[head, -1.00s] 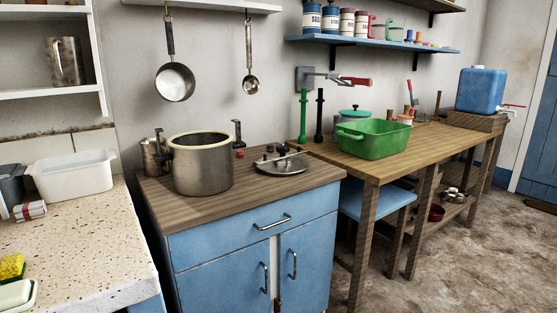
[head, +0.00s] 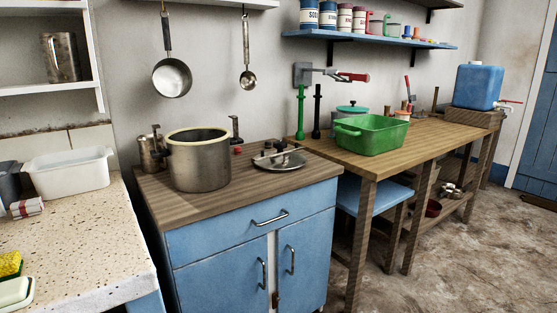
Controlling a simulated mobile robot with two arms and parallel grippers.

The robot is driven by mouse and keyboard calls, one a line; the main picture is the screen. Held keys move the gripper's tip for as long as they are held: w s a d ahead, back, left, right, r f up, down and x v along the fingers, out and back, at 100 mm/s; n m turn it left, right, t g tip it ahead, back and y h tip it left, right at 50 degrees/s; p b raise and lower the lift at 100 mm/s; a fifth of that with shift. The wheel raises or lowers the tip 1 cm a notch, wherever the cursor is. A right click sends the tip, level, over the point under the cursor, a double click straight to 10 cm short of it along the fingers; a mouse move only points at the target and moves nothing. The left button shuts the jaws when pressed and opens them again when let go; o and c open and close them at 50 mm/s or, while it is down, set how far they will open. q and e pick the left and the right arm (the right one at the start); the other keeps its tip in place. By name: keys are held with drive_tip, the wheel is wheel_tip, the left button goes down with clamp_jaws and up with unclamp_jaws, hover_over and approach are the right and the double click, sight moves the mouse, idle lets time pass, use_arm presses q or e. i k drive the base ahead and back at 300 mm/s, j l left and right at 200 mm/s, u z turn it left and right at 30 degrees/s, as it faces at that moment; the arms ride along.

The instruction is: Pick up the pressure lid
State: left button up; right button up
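The pressure lid (head: 279,161) is a round silver metal lid with a dark handle across its top. It lies on the wooden top of the blue cabinet (head: 255,228), toward the right side. A large open steel pot (head: 199,165) with a pale rim stands to its left on the same top, apart from it. Neither of my grippers shows in the head view.
A steel jug (head: 152,153) stands behind the pot at left. The speckled stone counter (head: 85,235) holds a white basin (head: 70,172). A wooden table at right bears a green tub (head: 370,134). The cabinet top's front strip is clear.

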sight(291, 161)
drive_tip(key=i+l+u, duration=0.3)
drive_tip(key=i+l, duration=0.15)
drive_tip(key=i, duration=0.15)
drive_tip(key=i+l+u, duration=0.35)
drive_tip(key=i+l, duration=0.15)
drive_tip(key=l, duration=0.1)
